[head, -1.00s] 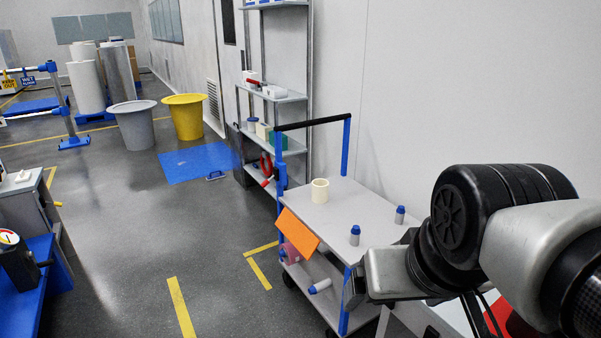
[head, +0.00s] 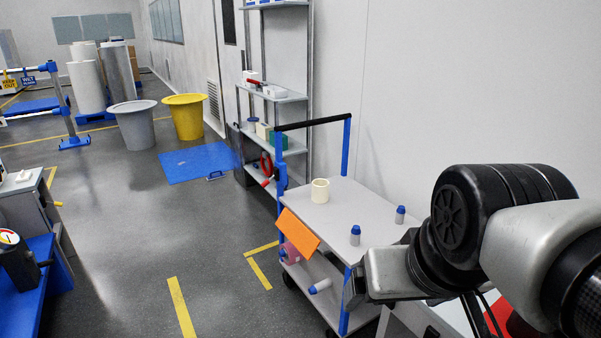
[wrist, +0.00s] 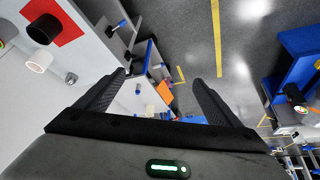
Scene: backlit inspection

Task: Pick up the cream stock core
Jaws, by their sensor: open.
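The cream stock core (head: 320,190) is a short hollow cylinder standing upright near the far end of the grey cart top (head: 345,205). Its open top faces up, and nothing touches it. In the wrist view my gripper (wrist: 158,80) is open, with its two dark fingers wide apart and nothing between their tips. The cart shows small beyond the fingers; I cannot make out the core there with certainty. In the head view my arm is at the right, well apart from the core, and the fingers are not clearly seen.
Two blue-capped bottles (head: 355,235) and (head: 400,215) stand on the cart top nearer my arm. An orange sheet (head: 298,230) hangs at the cart's side. The black push handle (head: 314,122) rises behind the core.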

